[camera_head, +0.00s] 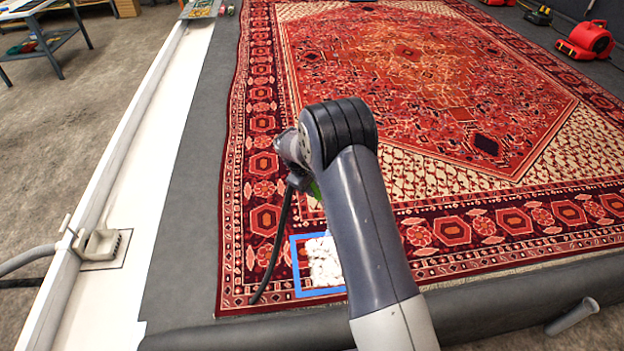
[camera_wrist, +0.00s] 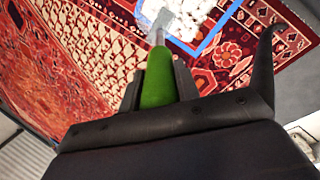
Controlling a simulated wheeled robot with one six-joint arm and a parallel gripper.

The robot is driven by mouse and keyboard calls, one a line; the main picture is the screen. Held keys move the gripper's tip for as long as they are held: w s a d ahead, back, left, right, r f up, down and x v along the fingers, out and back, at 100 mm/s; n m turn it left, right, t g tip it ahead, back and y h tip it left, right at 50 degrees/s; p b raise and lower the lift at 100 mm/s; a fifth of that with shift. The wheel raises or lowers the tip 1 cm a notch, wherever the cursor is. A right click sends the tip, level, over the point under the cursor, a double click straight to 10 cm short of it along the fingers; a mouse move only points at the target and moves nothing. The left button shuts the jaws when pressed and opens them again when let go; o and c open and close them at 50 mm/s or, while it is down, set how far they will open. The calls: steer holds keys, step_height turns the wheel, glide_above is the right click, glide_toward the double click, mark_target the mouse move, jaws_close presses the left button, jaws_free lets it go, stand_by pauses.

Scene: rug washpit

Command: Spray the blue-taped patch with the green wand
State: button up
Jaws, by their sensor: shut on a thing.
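A blue-taped patch (camera_head: 298,270) lies at the near left corner of the red patterned rug, with white foam-like stuff inside the tape. My arm covers its right part in the head view. In the wrist view its blue tape (camera_wrist: 216,34) shows at the top, with the white stuff beside it. The green wand (camera_wrist: 158,80) is between the two fingers of my gripper (camera_wrist: 160,85), which is shut on it. The wand's pale tip points toward the white stuff. In the head view only a bit of green (camera_head: 315,190) shows beside my arm. I cannot tell whether spray comes out.
A black hose hangs from the wand to the rug. A grey holder (camera_head: 100,246) sits on the white ledge at left. A red blower (camera_head: 585,41) stands at the far right. A grey roll edge runs along the rug's near side.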

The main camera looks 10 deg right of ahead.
steer(key=s+b, duration=0.2)
steer(key=s, duration=1.8)
steer(key=shift+a+b, duration=0.7)
steer(key=shift+a, duration=5.5)
steer(key=w+p, duration=0.2)
steer(key=w, duration=2.2)
steer(key=shift+d, duration=0.2)
